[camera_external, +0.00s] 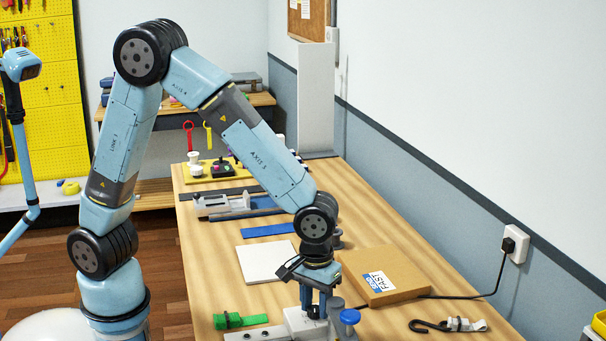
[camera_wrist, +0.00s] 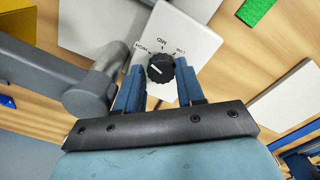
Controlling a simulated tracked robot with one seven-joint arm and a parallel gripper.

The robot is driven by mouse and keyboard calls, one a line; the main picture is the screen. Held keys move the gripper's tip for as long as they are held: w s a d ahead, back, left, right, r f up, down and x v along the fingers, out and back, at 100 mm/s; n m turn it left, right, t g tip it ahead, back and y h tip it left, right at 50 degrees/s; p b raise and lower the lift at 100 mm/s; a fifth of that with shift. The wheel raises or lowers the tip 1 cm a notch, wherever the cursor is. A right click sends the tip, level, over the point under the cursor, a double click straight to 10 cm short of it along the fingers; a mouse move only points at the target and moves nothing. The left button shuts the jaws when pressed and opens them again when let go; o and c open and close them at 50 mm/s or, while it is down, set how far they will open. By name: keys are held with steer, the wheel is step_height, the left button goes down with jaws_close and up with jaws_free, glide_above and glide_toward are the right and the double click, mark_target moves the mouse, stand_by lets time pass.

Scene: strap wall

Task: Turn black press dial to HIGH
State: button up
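The black press dial (camera_wrist: 160,68) is a round ribbed knob on a white panel (camera_wrist: 193,28) in the wrist view. The labels HIGH, MID and LOW run around it from left to right. A pale mark shows on the knob's face; its exact setting is hard to read. My gripper (camera_wrist: 160,75) has one blue finger on each side of the dial, very close to it. I cannot tell whether the fingers press on it. In the external view my gripper (camera_external: 316,308) points down at the white press's base, and the dial is hidden there.
A grey press arm (camera_wrist: 85,95) lies left of my fingers in the wrist view. A blue-topped knob (camera_external: 350,317) stands right of my gripper. A cardboard box (camera_external: 400,270), a green strap (camera_external: 240,320), a white plate (camera_external: 266,261) and a black hook (camera_external: 430,326) lie around on the bench.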

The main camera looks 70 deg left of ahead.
steer(key=o, duration=0.4)
steer(key=shift+s, duration=0.1)
steer(key=shift+c, duration=0.2)
